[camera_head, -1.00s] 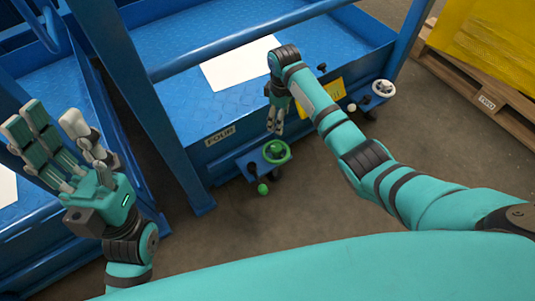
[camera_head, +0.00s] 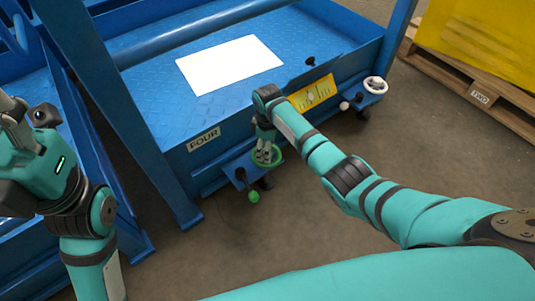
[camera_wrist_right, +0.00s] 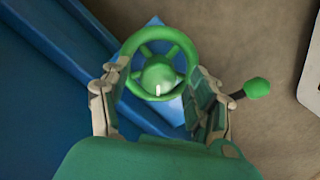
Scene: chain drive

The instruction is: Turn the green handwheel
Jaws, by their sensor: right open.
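The green handwheel (camera_head: 278,158) sits on a small blue bracket at the front of the blue cart, below the FOUR label. My right gripper (camera_head: 264,156) points down over it and hides part of its rim. In the right wrist view the handwheel (camera_wrist_right: 158,74) shows with its spokes and round hub between the two sides of the open right gripper (camera_wrist_right: 155,85). I cannot tell whether the fingers touch the rim. My left gripper (camera_head: 18,125) is at the left edge, away from the wheel, with its fingers partly cut off.
A green ball knob (camera_head: 253,196) sticks out beside the handwheel. A white handwheel (camera_head: 375,85) and a yellow scale plate (camera_head: 311,93) are further right on the cart. A blue post (camera_head: 115,115) stands to the left. The floor in front is clear.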

